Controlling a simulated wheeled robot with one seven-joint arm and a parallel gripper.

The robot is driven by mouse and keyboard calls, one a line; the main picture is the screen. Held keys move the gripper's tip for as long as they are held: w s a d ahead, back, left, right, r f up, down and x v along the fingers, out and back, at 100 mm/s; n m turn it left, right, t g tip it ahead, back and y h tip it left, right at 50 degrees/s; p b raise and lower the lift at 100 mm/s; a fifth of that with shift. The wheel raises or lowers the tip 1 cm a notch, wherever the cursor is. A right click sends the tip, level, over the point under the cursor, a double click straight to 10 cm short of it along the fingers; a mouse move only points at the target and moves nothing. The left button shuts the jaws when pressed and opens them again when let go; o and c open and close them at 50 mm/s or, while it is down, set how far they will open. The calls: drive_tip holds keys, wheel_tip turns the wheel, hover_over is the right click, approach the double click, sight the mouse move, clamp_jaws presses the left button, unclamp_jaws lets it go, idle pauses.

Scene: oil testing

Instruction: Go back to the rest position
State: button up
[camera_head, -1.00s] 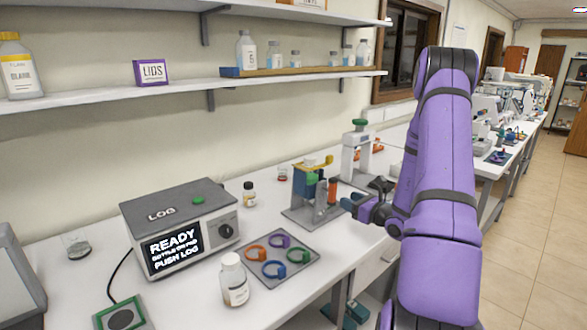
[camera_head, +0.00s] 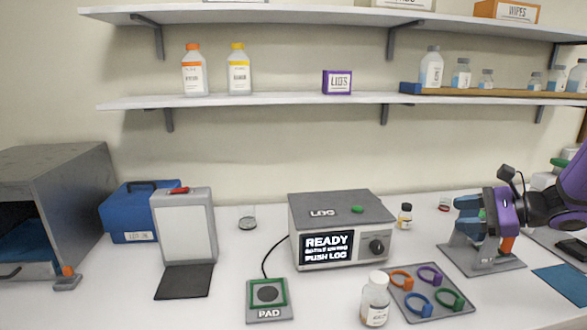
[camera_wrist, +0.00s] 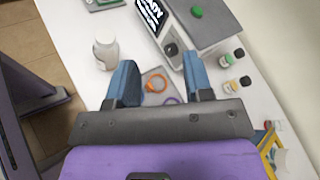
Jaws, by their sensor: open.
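My gripper (camera_head: 468,213) shows at the right side of the head view, with my purple arm reaching in from the right edge. It appears in front of a grey-based stand (camera_head: 482,262) and hides part of it. In the wrist view my gripper's blue fingers (camera_wrist: 160,76) are spread apart with nothing held between them. An orange ring (camera_wrist: 156,84) and part of a purple ring show beyond and between the fingers. I cannot tell the height of the fingers above the bench.
A white-capped bottle (camera_head: 375,300) stands beside the ring tray (camera_head: 405,311). The LOG box (camera_head: 340,215) reads READY; its PAD (camera_head: 270,313) is empty. A grey-white panel (camera_head: 186,228), blue case (camera_head: 130,212) and metal oven (camera_head: 75,190) stand left. Shelves hold bottles above.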

drive_tip(key=s+a+r+n+g+h, duration=0.4)
drive_tip(key=s+a+r+n+g, duration=0.2)
drive_tip(key=s+a+n, duration=0.45)
drive_tip(key=s+r+n+t+h, duration=0.3)
drive_tip(key=s+r+n+h, duration=0.2)
drive_tip(key=s, duration=0.7)
drive_tip(key=n+h, duration=0.2)
drive_tip(key=n, duration=0.1)
drive_tip(key=shift+d+r, duration=0.15)
drive_tip(key=shift+r, duration=0.05)
